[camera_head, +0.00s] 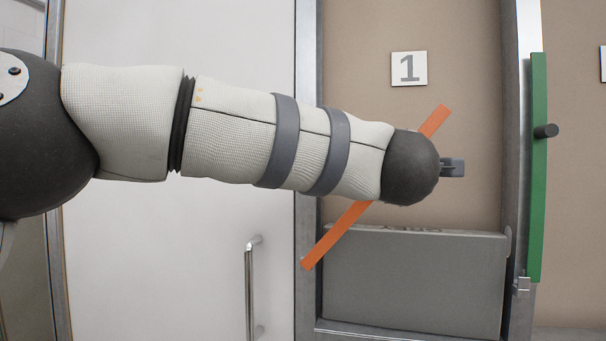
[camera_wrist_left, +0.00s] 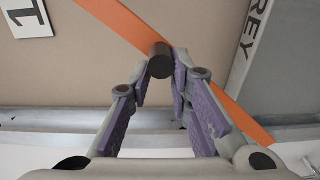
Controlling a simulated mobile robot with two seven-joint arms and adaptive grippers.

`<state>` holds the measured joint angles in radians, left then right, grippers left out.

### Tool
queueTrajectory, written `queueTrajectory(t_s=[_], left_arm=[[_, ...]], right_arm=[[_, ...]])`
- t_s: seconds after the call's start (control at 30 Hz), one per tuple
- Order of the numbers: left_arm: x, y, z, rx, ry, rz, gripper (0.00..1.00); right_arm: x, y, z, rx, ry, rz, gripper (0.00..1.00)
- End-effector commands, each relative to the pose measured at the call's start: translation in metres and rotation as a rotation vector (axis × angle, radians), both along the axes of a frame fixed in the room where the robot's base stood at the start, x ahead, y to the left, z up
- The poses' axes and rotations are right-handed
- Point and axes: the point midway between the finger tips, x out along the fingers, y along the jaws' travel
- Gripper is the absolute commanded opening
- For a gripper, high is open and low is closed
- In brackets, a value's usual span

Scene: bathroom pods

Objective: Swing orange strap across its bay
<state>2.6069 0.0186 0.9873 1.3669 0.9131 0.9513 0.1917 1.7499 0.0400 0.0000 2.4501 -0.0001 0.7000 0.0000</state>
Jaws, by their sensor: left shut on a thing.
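The orange strap (camera_head: 338,234) runs diagonally over bay 1 in the head view, from lower left to upper right. My left arm hides its middle. It also shows in the left wrist view (camera_wrist_left: 112,20), with a dark round knob (camera_wrist_left: 159,62) on it. My left gripper (camera_wrist_left: 164,72) is shut on this knob. In the head view only a small grey part of the left gripper (camera_head: 453,167) shows past my dark wrist. My right gripper is not in view.
A grey box (camera_head: 412,285) stands in the lower part of the bay, behind the strap's line. A number 1 plate (camera_head: 409,69) is above. A green strap (camera_head: 538,220) hangs upright at right with a dark knob (camera_head: 546,131). A white door with a metal handle (camera_head: 251,290) is left.

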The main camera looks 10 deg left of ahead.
Motion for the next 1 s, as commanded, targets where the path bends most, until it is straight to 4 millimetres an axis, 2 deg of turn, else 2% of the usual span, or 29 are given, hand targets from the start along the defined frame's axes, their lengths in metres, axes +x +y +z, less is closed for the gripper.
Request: queueTrajectory(t_s=[0.03, 0.5, 1.0], left_arm=[[-0.018, -0.008, 0.021, 0.001, -0.036, -0.022, 0.00], [-0.074, -0.003, 0.012, 0.002, -0.021, -0.016, 0.00], [-0.076, -0.001, 0.004, 0.007, -0.008, -0.010, 0.00]], right_arm=[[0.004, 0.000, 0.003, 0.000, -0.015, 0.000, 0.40], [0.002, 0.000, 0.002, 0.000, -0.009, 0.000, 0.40], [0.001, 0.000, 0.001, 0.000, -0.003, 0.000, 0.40]])
